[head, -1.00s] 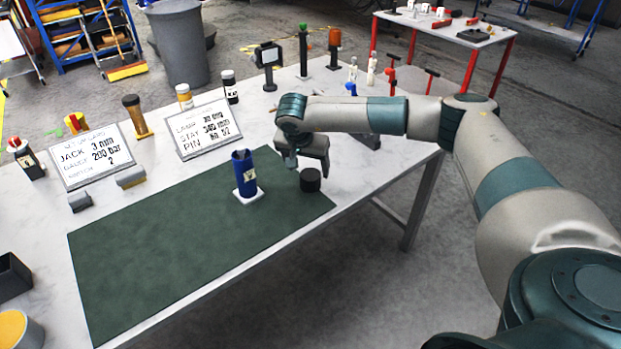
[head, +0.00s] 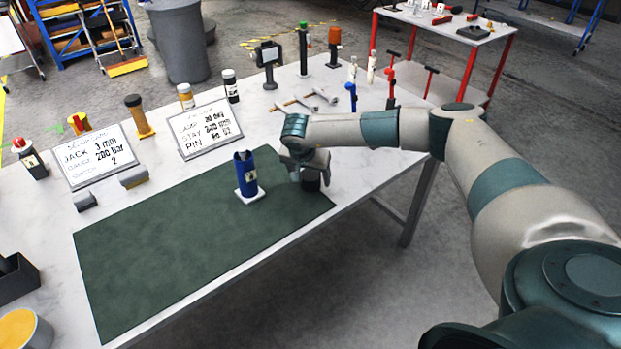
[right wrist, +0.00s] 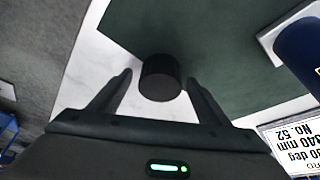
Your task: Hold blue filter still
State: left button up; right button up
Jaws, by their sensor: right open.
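The blue filter (head: 246,175) stands upright on a small white square base (head: 250,197) on the green mat (head: 160,250). It also shows, cut off, at the right edge of the right wrist view (right wrist: 302,52). My right gripper (head: 310,178) is to the right of the filter, apart from it. It is open, with its fingers on either side of a short black cylinder (right wrist: 160,78); I cannot tell if they touch it. In the head view the hand partly hides this cylinder (head: 312,185). My left gripper is not in view.
Two sign boards (head: 208,128) (head: 95,155) stand behind the mat. Grey blocks (head: 133,177), bottles (head: 186,96) and hand tools (head: 300,102) line the back. A dark bin (head: 15,279) and a yellow-topped can (head: 20,330) are at left. The mat's left part is clear.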

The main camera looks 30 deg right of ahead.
aim_at(313, 175)
jog(key=c, duration=1.1)
jog(key=shift+r, duration=0.1)
jog(key=shift+c, duration=0.2)
jog(key=shift+w+r+b, duration=0.1)
jog(key=shift+r+b, duration=0.3)
jog(key=shift+r, duration=0.05)
jog(key=r, duration=0.1)
jog(key=r+b, duration=0.1)
jog(key=r, duration=0.1)
jog(key=shift+s+d+r+b, duration=0.1)
jog(key=shift+s+d+b, duration=0.15)
jog(key=shift+d+b, duration=0.15)
pick_arm(q)
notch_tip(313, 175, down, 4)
jog(key=b, duration=0.2)
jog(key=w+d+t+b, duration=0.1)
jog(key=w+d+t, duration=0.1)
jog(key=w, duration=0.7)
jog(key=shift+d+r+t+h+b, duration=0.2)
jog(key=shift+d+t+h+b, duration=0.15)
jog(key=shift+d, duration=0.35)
pick_arm(e)
jog(key=s+d+r, duration=0.6)
jog(key=s+d, duration=0.1)
jog(key=d, duration=0.1)
jog(key=shift+s+r, duration=0.2)
jog(key=shift+r, duration=0.2)
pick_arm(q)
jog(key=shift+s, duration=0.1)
